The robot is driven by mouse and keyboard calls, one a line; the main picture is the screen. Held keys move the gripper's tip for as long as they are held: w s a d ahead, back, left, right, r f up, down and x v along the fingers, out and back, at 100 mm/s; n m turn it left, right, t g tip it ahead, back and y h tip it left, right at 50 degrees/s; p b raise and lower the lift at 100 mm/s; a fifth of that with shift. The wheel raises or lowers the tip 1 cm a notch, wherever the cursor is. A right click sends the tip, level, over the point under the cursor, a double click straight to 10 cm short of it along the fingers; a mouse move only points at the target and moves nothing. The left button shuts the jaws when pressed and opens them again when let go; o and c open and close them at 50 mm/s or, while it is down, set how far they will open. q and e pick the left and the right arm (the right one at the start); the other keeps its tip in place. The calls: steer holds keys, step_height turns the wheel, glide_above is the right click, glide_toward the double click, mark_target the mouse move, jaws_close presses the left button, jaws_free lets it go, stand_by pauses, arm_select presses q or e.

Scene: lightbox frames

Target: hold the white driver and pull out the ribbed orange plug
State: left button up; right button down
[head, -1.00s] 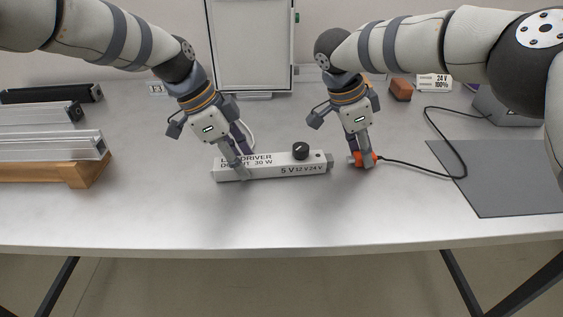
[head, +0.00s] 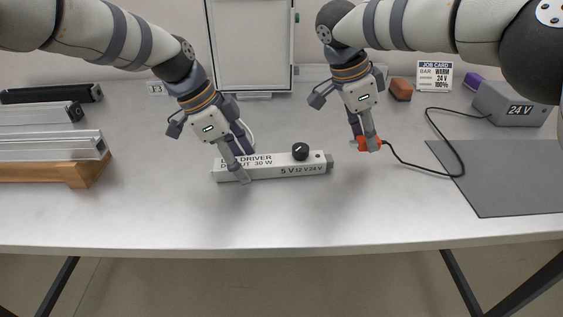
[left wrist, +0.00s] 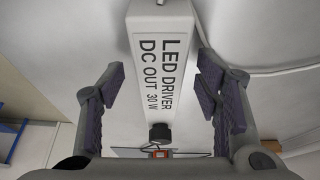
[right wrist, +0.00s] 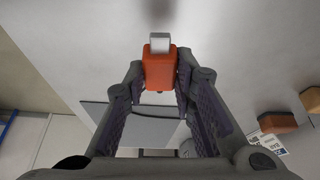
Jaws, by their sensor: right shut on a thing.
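The white driver (head: 270,168) lies on the table, with a black knob on top and a grey socket end (head: 329,167) at its right. My left gripper (head: 243,160) straddles its left part, one finger in front and one behind. In the left wrist view the fingers (left wrist: 160,85) stand apart from the driver (left wrist: 160,60), with gaps on both sides. My right gripper (head: 370,144) is shut on the orange plug (head: 361,144). The plug is clear of the driver's socket end. The right wrist view shows the plug (right wrist: 159,70) between the fingers, its pale metal tip bare.
A black cable runs from the plug to a grey 24 V box (head: 512,104) at the right. A grey mat (head: 500,180) lies at the front right. A brown block (head: 400,89) and job card (head: 435,76) stand behind. A wooden rack (head: 85,172) is at the left.

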arm_select(q)
steer(key=v, duration=1.1)
steer(key=shift+a+r, duration=0.15)
steer(key=shift+r, duration=0.25)
